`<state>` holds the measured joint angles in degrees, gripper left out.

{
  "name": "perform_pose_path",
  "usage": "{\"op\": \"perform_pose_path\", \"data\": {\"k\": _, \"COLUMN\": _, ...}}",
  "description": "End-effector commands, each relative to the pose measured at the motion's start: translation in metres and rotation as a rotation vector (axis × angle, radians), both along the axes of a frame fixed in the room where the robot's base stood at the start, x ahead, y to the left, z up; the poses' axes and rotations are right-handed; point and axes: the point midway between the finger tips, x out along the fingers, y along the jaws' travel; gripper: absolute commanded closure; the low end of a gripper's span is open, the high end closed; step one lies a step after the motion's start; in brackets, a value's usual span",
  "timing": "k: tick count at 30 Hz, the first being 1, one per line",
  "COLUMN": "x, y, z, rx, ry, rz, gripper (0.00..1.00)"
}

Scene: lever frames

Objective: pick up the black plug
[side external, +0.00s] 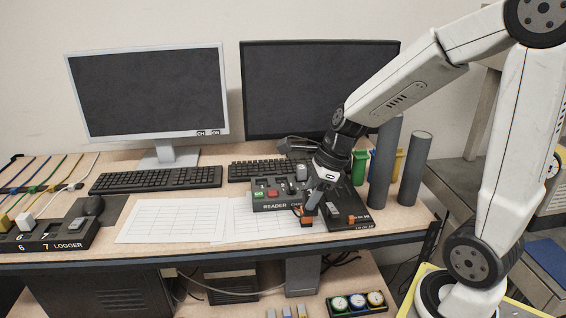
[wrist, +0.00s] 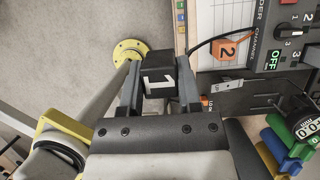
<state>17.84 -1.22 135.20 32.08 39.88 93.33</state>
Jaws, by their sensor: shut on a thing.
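The black plug (wrist: 158,78), a dark block with a white marked label, is between the two fingers of my gripper (wrist: 160,68) in the wrist view. My gripper is shut on it. In the side external view my gripper (side external: 313,200) is low over the front of the desk, beside the reader box (side external: 272,203). I cannot make out the plug there, and its height above the desk is unclear. An orange plug (wrist: 229,47) marked 2, with a black cable, lies near the reader in the wrist view.
A dark panel with an orange part (side external: 351,219) lies right of my gripper. Paper sheets (side external: 175,218) cover the desk to the left. The logger box (side external: 50,235) is at far left.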

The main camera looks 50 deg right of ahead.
Motion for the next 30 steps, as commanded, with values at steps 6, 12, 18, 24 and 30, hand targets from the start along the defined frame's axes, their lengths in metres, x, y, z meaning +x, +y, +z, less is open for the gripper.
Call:
{"op": "perform_pose_path", "data": {"k": 6, "x": -0.0058, "y": 0.0005, "z": 0.0022, "rx": 0.0, "ry": 0.0, "rz": -0.001, "gripper": 1.0}}
{"op": "perform_pose_path", "data": {"k": 12, "x": -0.0062, "y": 0.0006, "z": 0.0024, "rx": 0.0, "ry": 0.0, "rz": -0.001, "gripper": 1.0}}
{"op": "perform_pose_path", "data": {"k": 18, "x": -0.0059, "y": 0.0006, "z": 0.0023, "rx": 0.0, "ry": 0.0, "rz": 0.0, "gripper": 1.0}}
{"op": "perform_pose_path", "data": {"k": 24, "x": -0.0055, "y": 0.0004, "z": 0.0024, "rx": 0.0, "ry": 0.0, "rz": 0.0, "gripper": 1.0}}
{"op": "perform_pose_path", "data": {"k": 30, "x": 0.0022, "y": -0.0025, "z": 0.0039, "rx": 0.001, "ry": 0.0, "rz": -0.001, "gripper": 1.0}}
